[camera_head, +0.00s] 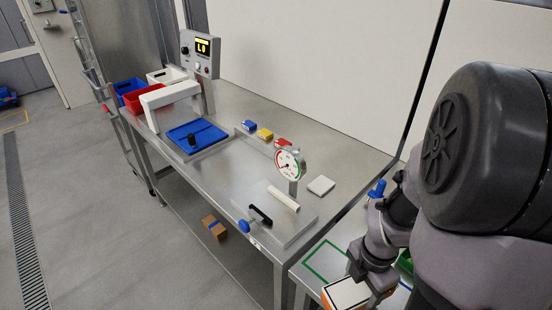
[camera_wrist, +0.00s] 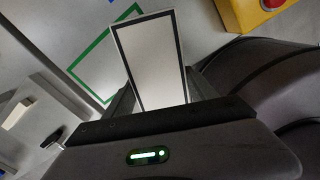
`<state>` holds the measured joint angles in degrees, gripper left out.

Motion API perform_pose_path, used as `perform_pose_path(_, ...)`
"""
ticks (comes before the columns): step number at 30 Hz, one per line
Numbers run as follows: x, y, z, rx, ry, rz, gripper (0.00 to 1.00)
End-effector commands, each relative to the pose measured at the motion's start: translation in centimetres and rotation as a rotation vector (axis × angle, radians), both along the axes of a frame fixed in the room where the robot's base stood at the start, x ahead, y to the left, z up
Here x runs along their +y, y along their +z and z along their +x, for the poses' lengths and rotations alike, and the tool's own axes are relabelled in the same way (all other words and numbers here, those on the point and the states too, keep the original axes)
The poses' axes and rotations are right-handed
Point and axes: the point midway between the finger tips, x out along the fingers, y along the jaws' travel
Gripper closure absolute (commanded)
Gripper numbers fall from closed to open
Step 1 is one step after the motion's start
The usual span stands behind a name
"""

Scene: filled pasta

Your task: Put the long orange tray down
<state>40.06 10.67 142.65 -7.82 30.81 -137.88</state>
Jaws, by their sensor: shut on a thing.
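My gripper (camera_wrist: 158,98) is shut on the tray (camera_wrist: 153,60), which shows in the wrist view as a long pale panel with a dark border between the two fingers. In the head view, the tray (camera_head: 346,293) is at the bottom edge, with a pale face and an orange side, partly cut off by the frame. A green outlined rectangle (camera_head: 308,259) lies on the lower table. In the wrist view, the tray hides part of this green outline (camera_wrist: 82,64). I cannot tell the gap between tray and table.
A steel bench (camera_head: 222,190) holds a dial gauge (camera_head: 290,163), a blue plate (camera_head: 212,132) and small coloured blocks. Red (camera_head: 146,99) and blue bins stand at its far end. A yellow box with a red button (camera_wrist: 240,14) is near my gripper. The green outline's visible inside is clear.

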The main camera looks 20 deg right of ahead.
Motion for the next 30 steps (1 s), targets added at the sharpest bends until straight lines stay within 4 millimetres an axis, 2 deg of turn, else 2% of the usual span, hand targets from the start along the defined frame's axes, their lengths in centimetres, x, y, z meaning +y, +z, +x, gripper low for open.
perform_pose_path(1,-0.4,-1.1,1.5,-0.002,0.004,-0.001,0.87)
perform_pose_path(6,-1.6,-1.6,5.7,0.0,0.002,0.0,0.87)
perform_pose_path(14,-2.6,-1.7,8.8,-0.001,0.001,-0.001,0.87)
perform_pose_path(18,-2.5,-5.1,8.7,0.002,0.0,0.001,0.87)
perform_pose_path(19,-2.5,-5.4,8.7,0.001,0.0,0.001,0.87)
perform_pose_path(29,-2.5,-5.4,8.7,0.001,0.0,0.001,0.87)
perform_pose_path(30,-2.5,-5.4,8.7,0.001,0.0,0.001,0.31)
